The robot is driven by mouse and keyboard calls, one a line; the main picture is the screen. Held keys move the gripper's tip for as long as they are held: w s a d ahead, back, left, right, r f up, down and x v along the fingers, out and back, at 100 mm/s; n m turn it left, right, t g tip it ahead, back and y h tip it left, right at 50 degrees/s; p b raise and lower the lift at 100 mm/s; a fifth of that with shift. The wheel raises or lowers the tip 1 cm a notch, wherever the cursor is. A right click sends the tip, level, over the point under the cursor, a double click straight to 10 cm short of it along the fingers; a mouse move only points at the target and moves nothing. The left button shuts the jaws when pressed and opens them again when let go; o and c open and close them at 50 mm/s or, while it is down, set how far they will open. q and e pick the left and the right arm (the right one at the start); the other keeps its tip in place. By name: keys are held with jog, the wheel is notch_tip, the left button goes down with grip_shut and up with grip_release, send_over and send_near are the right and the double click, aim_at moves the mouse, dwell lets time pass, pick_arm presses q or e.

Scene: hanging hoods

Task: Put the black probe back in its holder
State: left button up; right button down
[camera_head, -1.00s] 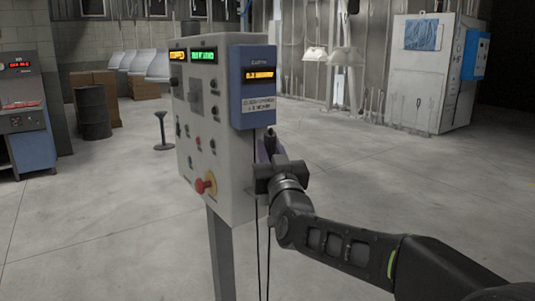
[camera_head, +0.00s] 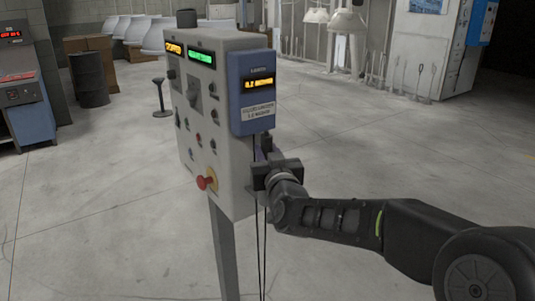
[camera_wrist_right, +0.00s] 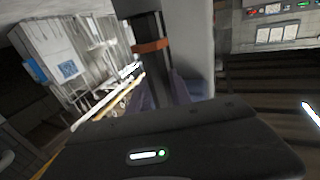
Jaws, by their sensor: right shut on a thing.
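The black probe (camera_head: 266,143) stands roughly upright beside the right side of the grey control box, just below the blue meter box (camera_head: 251,118). My right gripper (camera_head: 262,168) is shut on it. In the right wrist view the probe (camera_wrist_right: 149,27) is a dark shaft with an orange band, between bluish fingers (camera_wrist_right: 183,88). A small grey ledge (camera_head: 251,190) shows low on the box's side, partly behind my gripper. I cannot tell whether it is the holder, or whether the probe touches it. My left gripper is not in view.
The grey control box (camera_head: 225,150) stands on a post (camera_head: 222,245), with a red knob (camera_head: 206,182) on its front. Thin black cables (camera_head: 262,250) hang below my gripper. A black drum (camera_head: 91,80) and a stool (camera_head: 161,100) stand behind. The floor on the right is open.

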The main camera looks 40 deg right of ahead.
notch_tip(320, 180, down, 2)
jog(key=shift+f, duration=0.1)
jog(key=c, duration=1.6)
grip_release()
jog(key=shift+o, duration=0.8)
jog(key=shift+w+d+f, duration=0.1)
jog(key=shift+d, duration=0.05)
jog(key=shift+o, duration=1.3)
jog(key=shift+r, duration=0.35)
